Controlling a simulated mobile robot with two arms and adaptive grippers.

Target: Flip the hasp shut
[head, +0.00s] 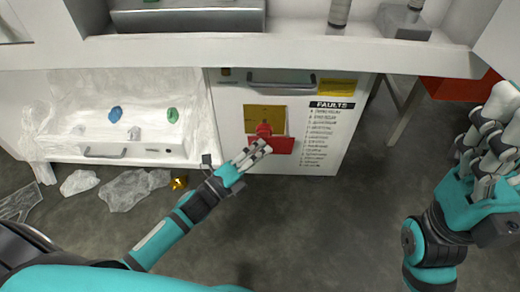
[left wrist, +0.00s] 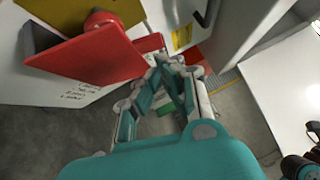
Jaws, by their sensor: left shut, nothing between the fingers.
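The red hasp (head: 284,146) is on the front of a white cabinet (head: 230,100), below a yellow-brown plate. A red knob (head: 264,130) stands out at the hasp. In the left wrist view the hasp's flat red plate (left wrist: 95,58) sticks out from the cabinet, with the round knob (left wrist: 100,20) above it. My left gripper (head: 262,147) is shut and empty, its fingertips close to the hasp plate. I cannot tell whether they touch it. My right gripper (head: 487,125) is raised at the far right, away from the hasp; its finger opening is unclear.
A white ledge (head: 300,52) runs above the cabinet. A faults list (head: 325,135) and a grey handle (head: 281,85) are on the cabinet front. At left, a plastic-draped white drawer (head: 75,150) holds blue and green pieces. A red box (head: 455,90) stands at right.

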